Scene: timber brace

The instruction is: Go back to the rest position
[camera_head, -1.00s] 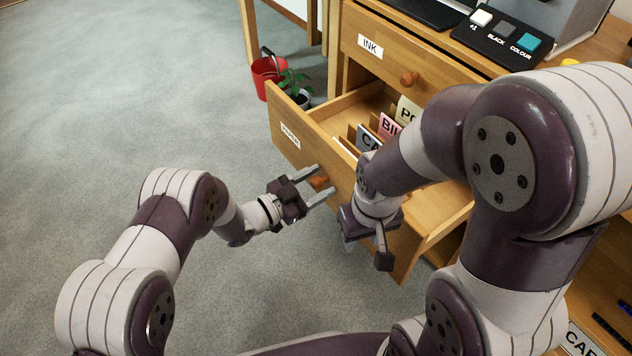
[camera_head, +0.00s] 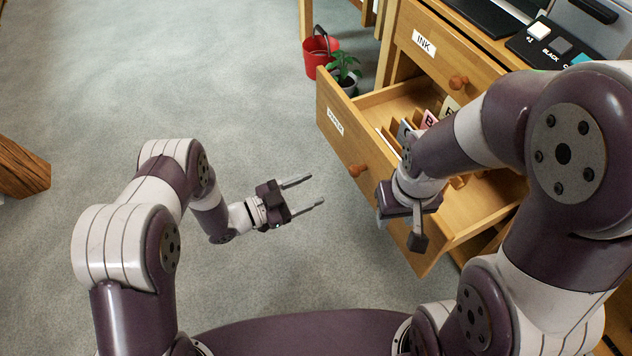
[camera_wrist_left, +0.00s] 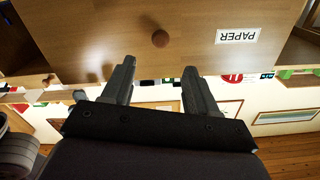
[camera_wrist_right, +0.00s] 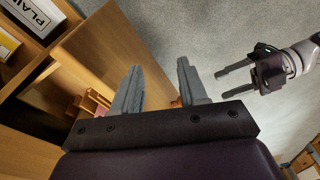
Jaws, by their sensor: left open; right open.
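My left gripper (camera_head: 305,194) is open and empty in the head view, left of the open drawer labelled PAPER (camera_head: 345,150). A clear gap lies between its fingertips and the drawer's round wooden knob (camera_head: 357,171). In the left wrist view the drawer front (camera_wrist_left: 120,60) with its knob (camera_wrist_left: 160,38) fills the top, beyond the open fingers. My right gripper (camera_head: 400,232) is open at the near part of the drawer front. The right wrist view shows its spread fingers (camera_wrist_right: 158,85) with nothing between them, and my left gripper off to the right.
The PAPER drawer is pulled out and holds upright dividers with labelled cards (camera_head: 430,120). Above it is the shut INK drawer (camera_head: 440,60). A red bucket (camera_head: 320,58) and a potted plant (camera_head: 345,72) stand on the floor behind.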

